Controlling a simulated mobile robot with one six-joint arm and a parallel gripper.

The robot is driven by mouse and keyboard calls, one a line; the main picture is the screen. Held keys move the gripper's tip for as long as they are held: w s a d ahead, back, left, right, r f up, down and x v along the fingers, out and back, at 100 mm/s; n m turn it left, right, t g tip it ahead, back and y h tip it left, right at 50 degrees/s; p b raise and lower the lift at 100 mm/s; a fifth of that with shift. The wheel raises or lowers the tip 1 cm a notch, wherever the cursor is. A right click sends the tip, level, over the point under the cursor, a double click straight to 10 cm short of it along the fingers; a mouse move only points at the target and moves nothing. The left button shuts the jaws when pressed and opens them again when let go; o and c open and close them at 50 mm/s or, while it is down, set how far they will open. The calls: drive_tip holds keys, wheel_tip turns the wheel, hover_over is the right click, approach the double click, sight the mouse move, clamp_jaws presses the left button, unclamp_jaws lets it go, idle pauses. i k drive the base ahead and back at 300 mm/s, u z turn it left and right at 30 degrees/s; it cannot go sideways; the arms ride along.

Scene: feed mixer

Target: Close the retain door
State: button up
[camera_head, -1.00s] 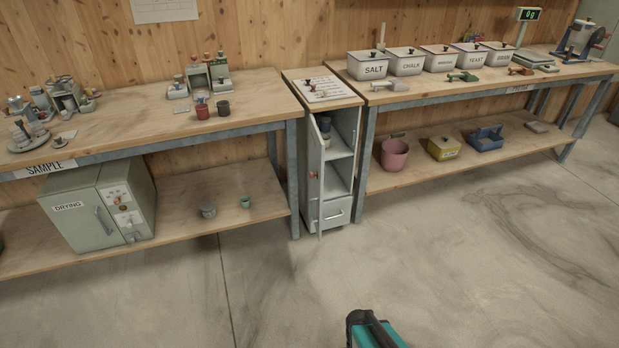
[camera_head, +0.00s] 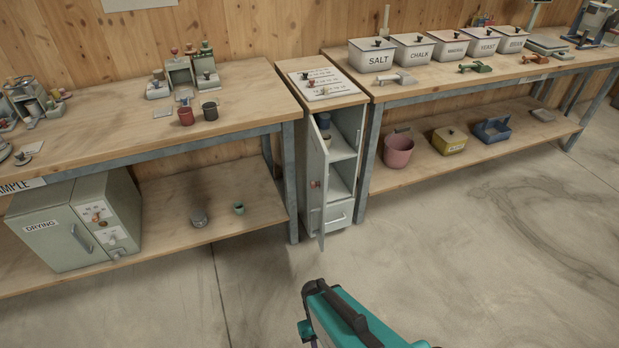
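The narrow grey cabinet (camera_head: 345,110) stands between the two benches. Its tall door (camera_head: 314,205), which I take to be the retain door, is open. It is hinged on the left and swung out towards me, seen almost edge-on, with a small red mark or knob (camera_head: 316,184) on it. Shelves show inside, with a dark jar (camera_head: 324,121) on the upper one, partly behind the door. A teal and black part of my arm shows at the bottom of the picture, in front of the cabinet and apart from the door. My gripper's fingers are not in view.
A drawer (camera_head: 338,217) sits at the cabinet's foot. The left bench (camera_head: 215,120) has a drying oven (camera_head: 70,225) on its lower shelf. The right bench (camera_head: 440,90) holds labelled bins, with a pink bucket (camera_head: 398,150) below. The concrete floor (camera_head: 450,260) ahead is clear.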

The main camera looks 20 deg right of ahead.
sight(319, 155)
drive_tip(key=z, duration=0.15)
drive_tip(key=i, duration=0.8)
drive_tip(key=z, duration=0.3)
drive_tip(key=k, duration=0.5)
drive_tip(key=u, duration=4.35)
drive_tip(key=i, duration=0.1)
drive_tip(key=z, duration=2.75)
drive_tip(key=i, duration=0.2)
drive_tip(key=u, duration=0.05)
